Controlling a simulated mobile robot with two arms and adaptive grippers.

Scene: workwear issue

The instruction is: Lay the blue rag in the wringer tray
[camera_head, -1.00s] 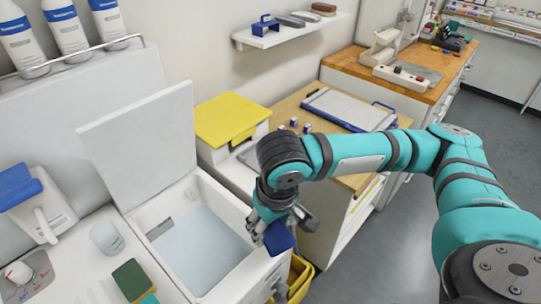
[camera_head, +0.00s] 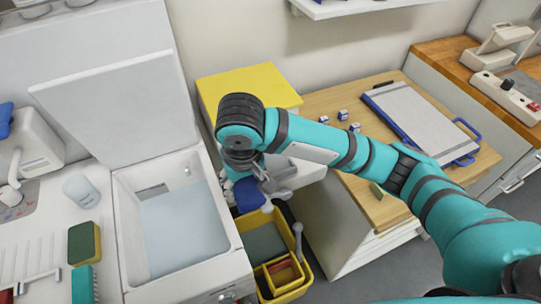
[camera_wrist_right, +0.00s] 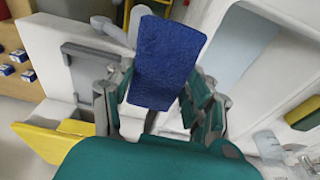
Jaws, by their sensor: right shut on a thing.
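The blue rag (camera_head: 247,196) hangs from my right gripper (camera_head: 262,190), which is shut on it, beside the right rim of the basin. In the right wrist view the rag (camera_wrist_right: 168,60) shows as a textured flat blue piece between the fingers (camera_wrist_right: 160,105). Below and to the right of it stands a yellow bucket (camera_head: 306,276) with a grey-green tray-like surface (camera_head: 262,243) in its back part. I cannot tell for sure that this is the wringer tray. The rag is apart from it. My left gripper is not in view.
A white basin (camera_head: 238,262) with its lid (camera_head: 125,110) up stands left of the bucket. A yellow-lidded box (camera_head: 250,85) is behind my gripper. A sponge (camera_head: 84,243) lies left of the basin.

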